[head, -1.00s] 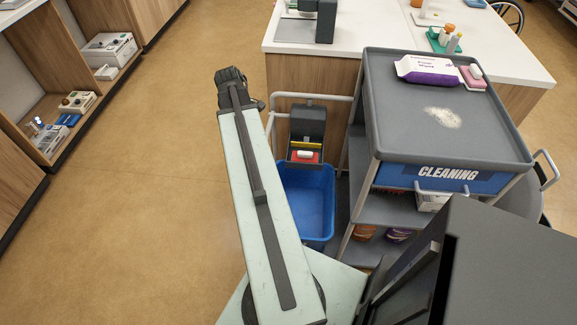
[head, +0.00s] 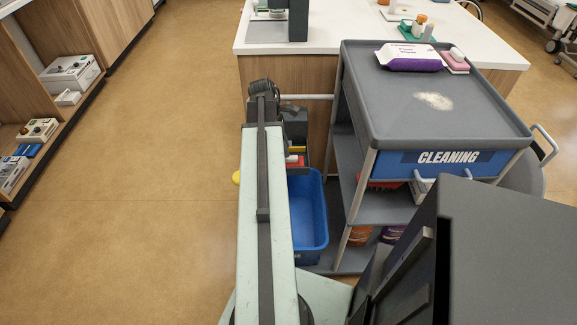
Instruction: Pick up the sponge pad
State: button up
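A pink pad-like item (head: 455,66), which looks like the sponge pad, lies on the grey top of the cleaning cart (head: 420,130) near its far right edge. A small pale piece is on top of it. My gripper (head: 264,88) is at the far end of my arm, left of the cart and well apart from the pink item. It is seen from behind and small, so its fingers cannot be made out.
A purple and white wipes pack (head: 408,57) lies just left of the pink item. A pale powdery patch (head: 434,101) is on the cart top. A blue bucket (head: 307,210) stands between my arm and the cart. A white counter (head: 340,40) is behind. The floor at left is clear.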

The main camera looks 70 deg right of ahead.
jog(key=b+x, duration=0.3)
jog(key=x, duration=0.1)
jog(key=shift+s+a+f+b, duration=0.1)
jog(key=shift+s+f+b, duration=0.05)
jog(key=shift+f+b, duration=0.2)
jog(key=shift+r, duration=0.2)
grip_shut()
jog(key=shift+p, duration=0.35)
notch_tip(320, 180, up, 10)
jog(key=p, duration=1)
jog(key=shift+r, duration=0.1)
